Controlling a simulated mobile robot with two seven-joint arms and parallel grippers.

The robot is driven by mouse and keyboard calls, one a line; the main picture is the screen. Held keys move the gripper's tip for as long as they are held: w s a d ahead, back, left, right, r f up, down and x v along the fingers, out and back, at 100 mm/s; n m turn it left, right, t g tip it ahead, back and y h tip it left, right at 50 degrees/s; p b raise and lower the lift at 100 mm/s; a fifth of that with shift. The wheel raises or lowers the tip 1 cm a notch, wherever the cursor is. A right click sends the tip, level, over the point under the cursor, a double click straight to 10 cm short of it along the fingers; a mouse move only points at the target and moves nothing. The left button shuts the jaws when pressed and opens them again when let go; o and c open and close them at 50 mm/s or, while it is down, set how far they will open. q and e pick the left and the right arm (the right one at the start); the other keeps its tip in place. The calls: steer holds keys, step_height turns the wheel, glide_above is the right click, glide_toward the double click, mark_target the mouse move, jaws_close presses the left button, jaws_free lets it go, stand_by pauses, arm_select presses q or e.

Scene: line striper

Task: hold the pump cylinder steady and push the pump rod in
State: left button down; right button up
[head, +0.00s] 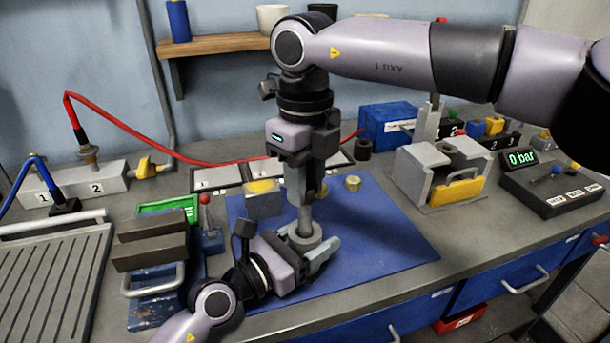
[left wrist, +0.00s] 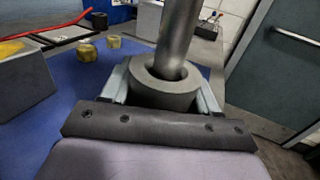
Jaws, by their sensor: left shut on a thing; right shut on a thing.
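The pump cylinder (head: 304,240) stands upright on the blue mat (head: 385,240) as a short, thick grey ring-topped body. My left gripper (head: 318,258) is shut around it from the front, low over the mat. In the left wrist view the cylinder's rim (left wrist: 150,92) sits between my two fingers. The metal pump rod (left wrist: 179,35) rises out of the cylinder's bore. In the head view the rod (head: 305,218) shows just above the cylinder. My right gripper (head: 302,190) points down, shut on the rod's upper part. The rod's top is hidden by the gripper.
A grey block with a yellow top (head: 262,203) and a brass fitting (head: 353,183) are behind the cylinder. A vise-like block (head: 150,250) and red-knobbed lever (head: 206,215) stand left. A grey fixture (head: 415,180) and a "0 bar" panel (head: 540,195) stand right. The mat's right part is clear.

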arm_select(q)
steer(key=shift+f, duration=0.1)
arm_select(e)
steer(key=shift+f, duration=1.05)
steer(key=o, duration=1.4)
steer(key=shift+r, duration=3.55)
arm_select(q)
steer(key=shift+c, duration=0.9)
jaws_free()
steer(key=shift+s+a, duration=0.1)
